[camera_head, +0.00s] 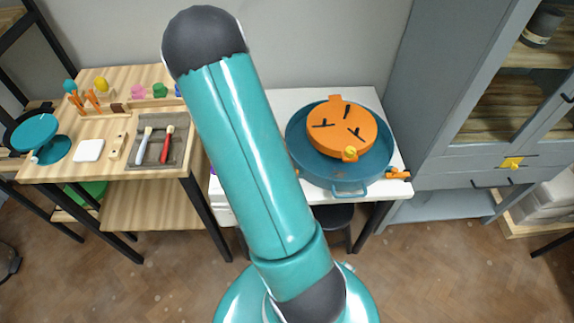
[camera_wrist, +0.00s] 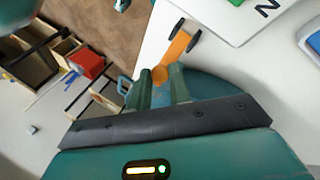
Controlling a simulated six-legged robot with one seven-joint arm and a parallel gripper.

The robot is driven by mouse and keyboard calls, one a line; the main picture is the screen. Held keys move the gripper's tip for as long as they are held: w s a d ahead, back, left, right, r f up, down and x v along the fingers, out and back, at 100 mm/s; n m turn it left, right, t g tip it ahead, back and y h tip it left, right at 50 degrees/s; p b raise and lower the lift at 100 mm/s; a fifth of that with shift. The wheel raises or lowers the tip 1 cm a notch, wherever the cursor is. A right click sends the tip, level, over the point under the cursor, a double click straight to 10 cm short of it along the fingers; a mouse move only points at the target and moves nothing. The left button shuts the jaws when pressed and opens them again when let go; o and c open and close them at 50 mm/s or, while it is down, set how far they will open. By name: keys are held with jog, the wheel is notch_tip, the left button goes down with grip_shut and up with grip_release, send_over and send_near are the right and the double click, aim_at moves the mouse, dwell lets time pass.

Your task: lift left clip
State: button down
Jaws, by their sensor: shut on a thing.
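In the wrist view, an orange clip (camera_wrist: 176,48) with black pads at its far end runs out from between my fingertips. My gripper (camera_wrist: 161,86) is shut on its rounded near end. The clip lies over or close to the white table's edge, beside the blue basin (camera_wrist: 208,86); I cannot tell whether it touches either. In the head view, my arm hides the gripper and this clip. Another orange clip (camera_head: 397,174) is at the right side of the basin (camera_head: 300,151) there.
An orange disc (camera_head: 336,140) with black marks and a yellow knob sits in the basin on the white table (camera_head: 290,97). A wooden bench (camera_head: 75,168) with tools stands left, a grey cabinet (camera_head: 398,85) right. Brown floor (camera_head: 440,260) is open in front.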

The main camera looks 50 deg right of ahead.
jog(key=shift+w+a+f+m+g+h, duration=0.15)
jog(key=shift+w+a+g+h, duration=0.3)
jog(key=shift+w+g+h, duration=0.3)
jog(key=shift+w+a+r+m+g+h, duration=0.15)
jog(key=shift+w+a+g+h, duration=0.35)
jog(key=shift+g, duration=0.35)
jog(key=shift+s+f, duration=0.1)
jog(key=c, duration=1.3)
grip_release()
jog(key=v, duration=1.3)
jog(key=shift+w+r, duration=0.25)
jog(key=shift+w, duration=0.05)
